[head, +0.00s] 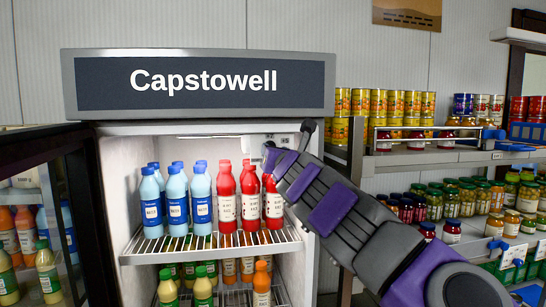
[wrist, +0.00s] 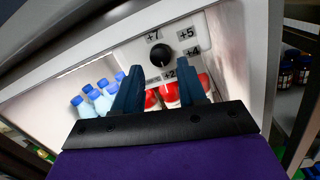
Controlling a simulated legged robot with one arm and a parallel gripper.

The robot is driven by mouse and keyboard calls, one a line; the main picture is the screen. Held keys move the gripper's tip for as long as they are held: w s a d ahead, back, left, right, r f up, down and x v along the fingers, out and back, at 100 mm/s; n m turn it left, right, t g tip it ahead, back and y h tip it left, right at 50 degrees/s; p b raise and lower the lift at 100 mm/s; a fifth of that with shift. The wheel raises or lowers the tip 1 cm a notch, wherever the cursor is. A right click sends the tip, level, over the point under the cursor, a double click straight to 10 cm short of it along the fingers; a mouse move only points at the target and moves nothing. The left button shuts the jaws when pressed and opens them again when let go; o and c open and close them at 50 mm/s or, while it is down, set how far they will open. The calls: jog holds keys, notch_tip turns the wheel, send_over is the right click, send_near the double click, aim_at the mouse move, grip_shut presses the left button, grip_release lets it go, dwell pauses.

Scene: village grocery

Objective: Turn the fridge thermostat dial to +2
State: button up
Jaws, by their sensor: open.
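The thermostat dial (wrist: 161,55) is a round black knob on a pale panel at the top of the fridge interior. Labels +7, +5, +4 and +2 (wrist: 168,75) stand around it, with +2 below it. A light mark seems to show at its lower edge, but its exact pointing is too small to tell. My gripper (wrist: 160,72) is open, its two blue fingers spread below and to either side of the dial, apparently not touching it. In the head view my gripper (head: 270,158) reaches into the fridge's upper right, and the dial is not clear there.
The open fridge (head: 116,170) holds blue-capped bottles (head: 177,205) and red bottles (head: 250,200) on a wire shelf (head: 160,250), close below my gripper. The glass door (head: 75,215) stands open at left. Shelves of jars and cans (head: 405,105) stand at right.

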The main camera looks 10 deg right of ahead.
jog(key=s+f+b, duration=0.1)
jog(key=s+b, duration=0.1)
jog(key=s, duration=1.1)
jog(key=shift+s+d+f, duration=0.25)
jog(key=shift+s+d, duration=0.1)
jog(key=shift+d, duration=0.05)
